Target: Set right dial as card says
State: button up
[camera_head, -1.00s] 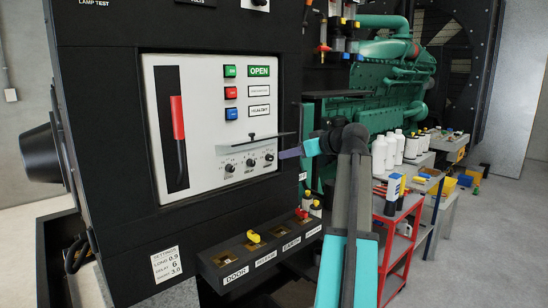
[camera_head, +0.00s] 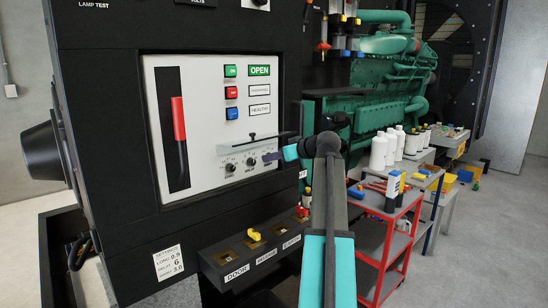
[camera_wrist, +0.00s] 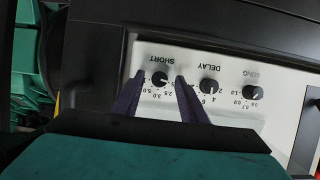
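Three small black dials sit in a row on the white panel (camera_head: 205,95) below a clear hinged flap. The right dial, labelled SHORT, shows at left in the upside-down wrist view (camera_wrist: 160,78). The DELAY dial (camera_wrist: 209,86) and LONG dial (camera_wrist: 252,93) are beside it. My gripper (camera_wrist: 159,75) is open, its two purple fingers on either side of the SHORT dial in the picture; contact cannot be told. In the head view my gripper (camera_head: 268,156) partly covers that dial. The settings card (camera_head: 168,262) reads LONG 0.9, DELAY 6, SHORT 3.0.
A red-handled lever (camera_head: 179,120) and green, red and blue buttons are on the same panel. A labelled black box (camera_head: 255,245) with a yellow knob juts out below. A red trolley (camera_head: 385,235) with bottles stands at right.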

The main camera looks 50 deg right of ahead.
grip_shut()
jog(key=shift+y, duration=0.3)
jog(key=m+t+y, duration=0.1)
jog(key=m+y, duration=0.1)
jog(key=m, duration=0.2)
jog(key=m+t+y, duration=0.1)
jog(key=m+y, duration=0.1)
jog(key=m, duration=0.1)
jog(key=d+m+t+y, duration=0.1)
jog(key=m, duration=0.3)
jog(key=shift+f+m+y+b, duration=0.3)
jog(key=shift+y+b, duration=0.1)
dwell(0.5)
